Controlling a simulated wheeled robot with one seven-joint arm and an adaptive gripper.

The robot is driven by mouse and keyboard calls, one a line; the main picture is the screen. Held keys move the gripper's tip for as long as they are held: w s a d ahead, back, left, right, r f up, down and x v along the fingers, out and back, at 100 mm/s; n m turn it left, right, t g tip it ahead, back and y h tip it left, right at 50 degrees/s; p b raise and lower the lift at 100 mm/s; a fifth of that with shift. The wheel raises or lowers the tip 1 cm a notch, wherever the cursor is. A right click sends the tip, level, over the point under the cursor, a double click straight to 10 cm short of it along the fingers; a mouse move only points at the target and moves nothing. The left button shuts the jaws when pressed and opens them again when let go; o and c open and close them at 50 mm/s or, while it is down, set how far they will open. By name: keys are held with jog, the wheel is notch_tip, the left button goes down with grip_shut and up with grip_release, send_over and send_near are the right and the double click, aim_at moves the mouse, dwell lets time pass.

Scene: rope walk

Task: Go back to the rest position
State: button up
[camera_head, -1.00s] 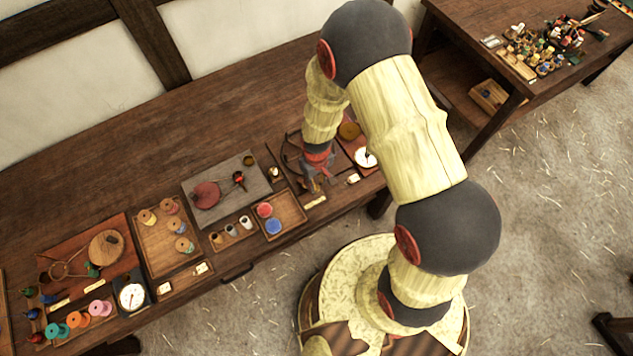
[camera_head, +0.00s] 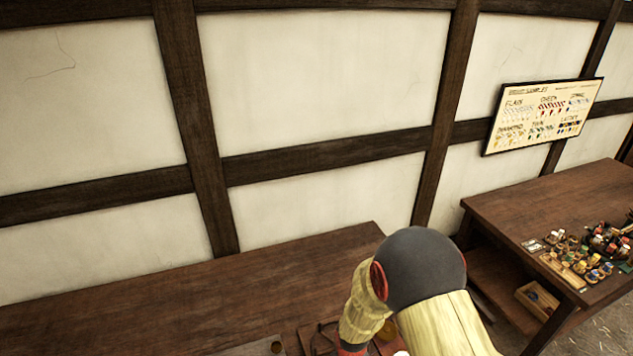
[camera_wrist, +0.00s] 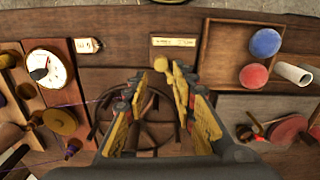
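My gripper (camera_wrist: 160,88) is open and empty in the wrist view. Its yellow fingers stand apart over a dark ring-shaped thing (camera_wrist: 103,133) on the long table. In the head view my arm reaches down to the table at the bottom edge, and the gripper itself is cut off below the frame. The wrist view shows a wooden tray (camera_wrist: 211,50) with a blue disc (camera_wrist: 265,42) and a red disc (camera_wrist: 253,76) to the right of the fingers. A white dial (camera_wrist: 40,66) lies to the left.
The long table (camera_head: 190,310) runs along a white timbered wall (camera_head: 320,90). A second table (camera_head: 510,215) at right holds many small items (camera_head: 590,255). A sample board (camera_head: 543,115) hangs on the wall.

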jog(key=s+d+g, duration=0.1)
jog(key=s+g, duration=0.1)
jog(key=s, duration=0.4)
jog(key=s+d+r+m+t+b, duration=0.2)
jog(key=r+b, duration=0.6)
jog(key=r, duration=0.6)
jog(key=s+d+r+m+t+b, duration=0.2)
jog(key=s+d+r+t+b, duration=0.2)
jog(key=r+b, duration=0.4)
notch_tip(320, 180, up, 6)
jog(key=shift+s+d+r+t, duration=0.1)
jog(key=shift+s+d+t, duration=0.05)
jog(key=shift+s+t, duration=0.7)
